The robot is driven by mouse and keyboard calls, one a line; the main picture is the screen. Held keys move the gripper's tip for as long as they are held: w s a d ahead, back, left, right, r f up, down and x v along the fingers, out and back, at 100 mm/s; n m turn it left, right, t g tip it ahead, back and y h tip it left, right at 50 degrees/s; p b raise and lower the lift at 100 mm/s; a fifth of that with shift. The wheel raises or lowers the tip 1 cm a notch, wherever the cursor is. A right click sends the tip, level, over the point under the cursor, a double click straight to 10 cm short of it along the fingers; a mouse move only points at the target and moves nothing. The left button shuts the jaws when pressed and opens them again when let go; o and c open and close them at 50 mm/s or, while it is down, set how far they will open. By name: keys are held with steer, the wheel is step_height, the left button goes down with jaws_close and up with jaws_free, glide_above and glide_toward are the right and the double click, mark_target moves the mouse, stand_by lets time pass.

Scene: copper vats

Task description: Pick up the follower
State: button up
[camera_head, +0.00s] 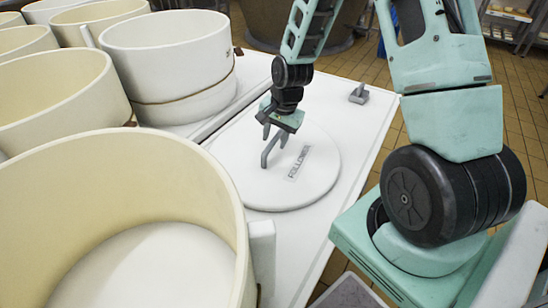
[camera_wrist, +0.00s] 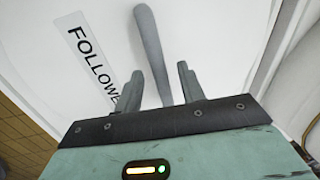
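The follower (camera_head: 310,187) is a white round disc lying flat on the white table, with a printed label reading FOLLOWER and a grey bent handle (camera_head: 270,148) standing up from it. My gripper (camera_head: 276,133) is above the disc, at the top of the handle. In the wrist view the handle (camera_wrist: 150,45) runs down between the two fingers of my gripper (camera_wrist: 160,80). A gap shows between the handle and each finger, so the gripper is open. The label (camera_wrist: 85,55) is at left there, partly hidden by the left finger. I cannot tell how deep the handle sits between the fingers.
Several cream round tubs stand on the left, the nearest tub (camera_head: 130,215) large and close.

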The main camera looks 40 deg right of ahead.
steer(key=shift+w+a+f, duration=0.1)
steer(key=shift+w+f, duration=0.1)
steer(key=shift+f, duration=0.9)
jaws_close()
steer(key=shift+r, duration=0.15)
stand_by(0.4)
